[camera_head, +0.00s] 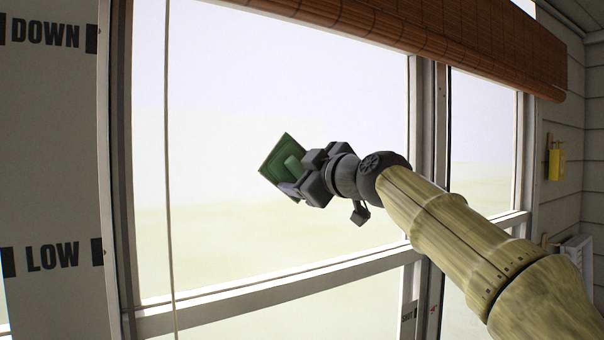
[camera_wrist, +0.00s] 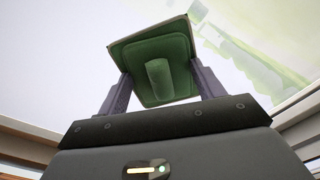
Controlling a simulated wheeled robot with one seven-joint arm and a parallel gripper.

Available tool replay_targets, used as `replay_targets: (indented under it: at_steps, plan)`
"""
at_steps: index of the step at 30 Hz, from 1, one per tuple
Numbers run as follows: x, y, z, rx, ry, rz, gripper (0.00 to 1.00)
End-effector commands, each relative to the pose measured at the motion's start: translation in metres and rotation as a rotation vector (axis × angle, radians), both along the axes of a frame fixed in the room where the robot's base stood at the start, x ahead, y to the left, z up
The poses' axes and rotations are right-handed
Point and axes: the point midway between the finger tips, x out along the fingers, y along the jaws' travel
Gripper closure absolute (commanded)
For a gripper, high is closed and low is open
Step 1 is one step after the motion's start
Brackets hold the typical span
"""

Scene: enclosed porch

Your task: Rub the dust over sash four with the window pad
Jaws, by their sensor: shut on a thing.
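The window pad (camera_head: 278,163) is a green square block with a raised green grip. My gripper (camera_head: 297,184) is shut on that grip and holds the pad in front of the large window pane (camera_head: 230,90). In the wrist view the pad (camera_wrist: 128,54) sits between the two grey fingers of my gripper (camera_wrist: 160,84), its face turned away toward the glass. I cannot tell whether the pad touches the glass. The pane looks hazy and pale, with a clearer green patch (camera_wrist: 255,52) at the upper right of the wrist view. No sash number is readable.
A brown rolled blind (camera_head: 400,35) hangs across the top. A thin cord (camera_head: 170,200) hangs at the pane's left. A post (camera_head: 425,110) divides the windows. A panel marked DOWN and LOW (camera_head: 50,180) stands left. A yellow object (camera_head: 556,164) hangs on the right wall.

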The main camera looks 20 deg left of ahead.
Motion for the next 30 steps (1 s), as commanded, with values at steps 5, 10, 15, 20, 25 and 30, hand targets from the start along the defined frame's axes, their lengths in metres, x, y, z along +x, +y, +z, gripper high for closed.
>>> replay_targets:
  at_steps: [5, 10, 15, 20, 25, 30]
  plan:
    - [0.0, 0.0, -0.001, 0.0, 0.0, 0.0, 0.51]
    - [0.006, -0.004, -0.001, 0.0, 0.0, -0.001, 0.51]
    - [0.016, -0.012, -0.002, 0.001, 0.0, -0.002, 0.51]
    - [0.025, -0.02, -0.002, 0.001, 0.002, -0.002, 0.51]
    - [0.03, -0.024, -0.001, -0.001, 0.0, -0.001, 0.51]
    - [0.03, -0.024, -0.001, -0.001, 0.001, -0.001, 0.51]
